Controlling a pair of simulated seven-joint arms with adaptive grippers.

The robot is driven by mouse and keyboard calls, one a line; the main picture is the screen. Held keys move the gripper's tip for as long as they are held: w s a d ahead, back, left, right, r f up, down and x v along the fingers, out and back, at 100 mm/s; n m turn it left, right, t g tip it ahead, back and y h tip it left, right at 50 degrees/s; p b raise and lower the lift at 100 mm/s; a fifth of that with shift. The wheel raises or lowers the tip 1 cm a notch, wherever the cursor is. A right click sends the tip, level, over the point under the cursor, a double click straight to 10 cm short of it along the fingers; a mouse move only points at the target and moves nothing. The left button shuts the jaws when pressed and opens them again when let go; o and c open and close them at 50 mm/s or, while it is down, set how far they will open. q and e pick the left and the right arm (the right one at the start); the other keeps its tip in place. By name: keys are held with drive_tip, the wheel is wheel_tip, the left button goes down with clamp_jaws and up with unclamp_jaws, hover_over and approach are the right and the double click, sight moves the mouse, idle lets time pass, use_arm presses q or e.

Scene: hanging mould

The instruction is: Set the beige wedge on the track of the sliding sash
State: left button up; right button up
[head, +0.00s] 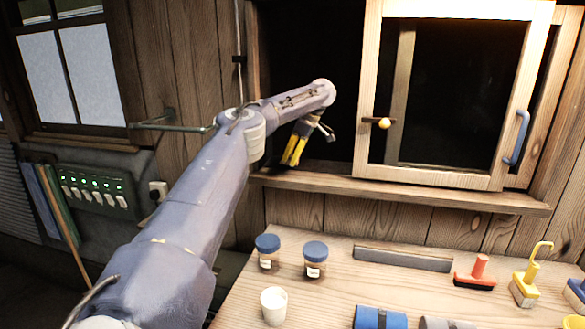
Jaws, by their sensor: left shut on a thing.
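The sliding sash (440,174) is a pale wooden frame around a dark pane. It stands at the right of a dark window opening, with a blue handle (518,138) on its right side. Its track runs along the wooden sill (430,196); the groove itself is hard to make out. My left gripper (292,160), with yellow fingers, points down over the sill's left end, left of the sash. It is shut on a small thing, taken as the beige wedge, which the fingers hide. My right gripper is not in view.
Below, the bench holds blue-lidded jars (315,262), a white cup (274,305), a long grey bar (402,258), a red brush (476,275) and a yellow tool (526,287).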

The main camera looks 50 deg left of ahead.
sight(291, 174)
use_arm(q)
wheel_tip(291, 174, down, 3)
drive_tip(key=shift+s+a+r, duration=0.1)
drive_tip(key=shift+f, duration=0.4)
drive_tip(key=shift+f, duration=0.15)
drive_tip(key=o, duration=1)
drive_tip(key=shift+o, duration=0.2)
drive_tip(key=v, duration=1.2)
